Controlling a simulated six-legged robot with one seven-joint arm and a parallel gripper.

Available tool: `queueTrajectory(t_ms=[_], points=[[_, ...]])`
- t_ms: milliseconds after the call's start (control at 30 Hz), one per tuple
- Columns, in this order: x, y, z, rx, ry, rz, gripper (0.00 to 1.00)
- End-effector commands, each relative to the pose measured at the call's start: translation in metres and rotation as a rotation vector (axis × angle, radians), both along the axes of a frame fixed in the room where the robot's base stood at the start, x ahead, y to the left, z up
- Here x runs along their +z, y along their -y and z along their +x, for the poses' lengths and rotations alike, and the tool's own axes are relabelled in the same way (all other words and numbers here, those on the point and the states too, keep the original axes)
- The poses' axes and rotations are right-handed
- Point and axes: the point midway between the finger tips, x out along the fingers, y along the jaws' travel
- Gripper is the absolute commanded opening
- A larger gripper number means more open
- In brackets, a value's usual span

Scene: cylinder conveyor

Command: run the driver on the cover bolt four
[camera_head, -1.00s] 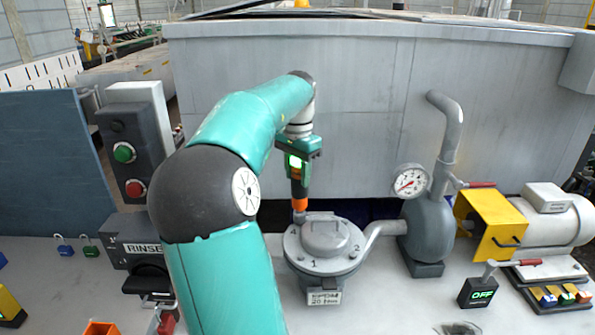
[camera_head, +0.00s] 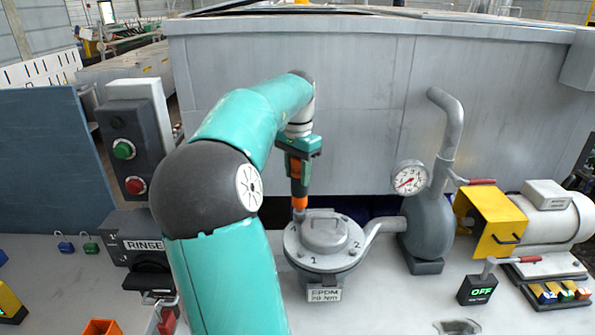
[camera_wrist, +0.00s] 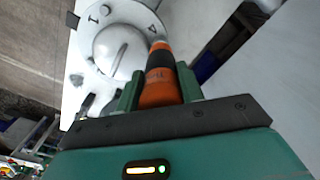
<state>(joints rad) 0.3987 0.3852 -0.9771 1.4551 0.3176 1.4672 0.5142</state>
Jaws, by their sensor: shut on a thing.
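My gripper (camera_head: 299,168) is shut on an orange and black driver (camera_head: 299,202), which points down at the far left rim of a round grey cover (camera_head: 325,236). In the wrist view, my gripper (camera_wrist: 160,90) has a green finger on each side of the driver (camera_wrist: 160,74). The driver's tip is at the cover rim beside the number 4; the bolt under it is hidden, and I cannot tell whether they touch. Numbers 1 and 2 mark other bolts on the cover. A plate reading EPDM (camera_head: 324,294) is on the housing front.
A pressure gauge (camera_head: 409,178) and a curved pipe (camera_head: 448,125) stand right of the cover. A yellow guard (camera_head: 490,224) and an OFF switch (camera_head: 478,291) are further right. A RINSE box (camera_head: 143,246) stands left, behind my arm. A grey tank wall (camera_head: 370,110) closes the back.

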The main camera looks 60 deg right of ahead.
Motion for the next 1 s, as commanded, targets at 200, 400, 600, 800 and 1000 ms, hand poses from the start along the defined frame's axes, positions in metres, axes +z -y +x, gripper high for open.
queueTrajectory(t_ms=[200,400,600,800,1000], points=[[-0.0020,0.0003,-0.0007,-0.001,0.001,0.000,0.01],[-0.0024,0.0002,-0.0006,-0.001,0.000,0.000,0.01],[-0.0026,0.0003,-0.0005,-0.001,0.000,0.000,0.01],[-0.0052,0.0001,-0.0003,0.000,0.001,0.000,0.01],[-0.0059,0.0000,0.0001,0.000,0.001,0.000,0.01]])
